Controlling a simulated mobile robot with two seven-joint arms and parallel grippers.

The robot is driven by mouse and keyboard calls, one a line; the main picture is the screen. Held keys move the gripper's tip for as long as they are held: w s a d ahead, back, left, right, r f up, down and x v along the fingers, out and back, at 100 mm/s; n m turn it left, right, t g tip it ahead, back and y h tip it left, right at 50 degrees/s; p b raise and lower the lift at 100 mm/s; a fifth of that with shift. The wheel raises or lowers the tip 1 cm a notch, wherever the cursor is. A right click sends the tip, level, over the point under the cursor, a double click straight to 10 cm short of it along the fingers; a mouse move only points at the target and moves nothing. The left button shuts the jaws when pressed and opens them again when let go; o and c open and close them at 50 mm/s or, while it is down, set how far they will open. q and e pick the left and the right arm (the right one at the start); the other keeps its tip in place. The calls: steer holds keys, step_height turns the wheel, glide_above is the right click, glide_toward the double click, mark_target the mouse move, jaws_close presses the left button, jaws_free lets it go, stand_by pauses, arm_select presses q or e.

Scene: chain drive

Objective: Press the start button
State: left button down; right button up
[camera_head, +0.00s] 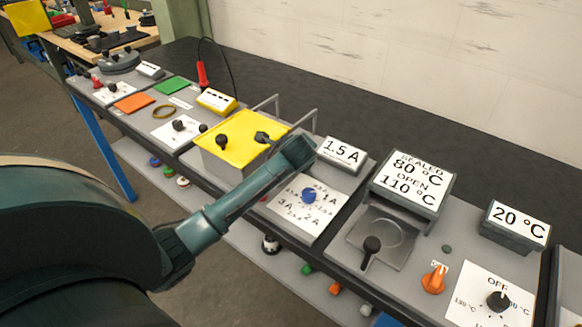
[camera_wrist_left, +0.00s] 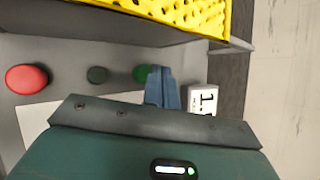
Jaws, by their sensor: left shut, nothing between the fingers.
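My left gripper (camera_head: 300,150) reaches in from the left in the head view, over the panel between the yellow-topped box (camera_head: 240,138) and the 1.5 A display (camera_head: 342,154). In the left wrist view its fingers (camera_wrist_left: 162,88) are shut and empty.
A blue knob (camera_head: 309,195) on a white ampere dial is just below the gripper. The yellow box has metal handles (camera_head: 302,121) close by. A temperature sign (camera_head: 411,180) and an orange knob (camera_head: 434,279) stand to the right. The dark bench behind is clear.

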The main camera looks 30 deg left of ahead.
arm_select(q)
steer(key=shift+f, duration=0.1)
stand_by(0.6)
steer(key=shift+f+p, duration=0.3)
steer(key=shift+f, duration=0.05)
steer(key=shift+f, duration=0.55)
stand_by(0.7)
steer(key=shift+r, duration=0.95)
steer(key=shift+r, duration=0.1)
steer(key=shift+r, duration=2.45)
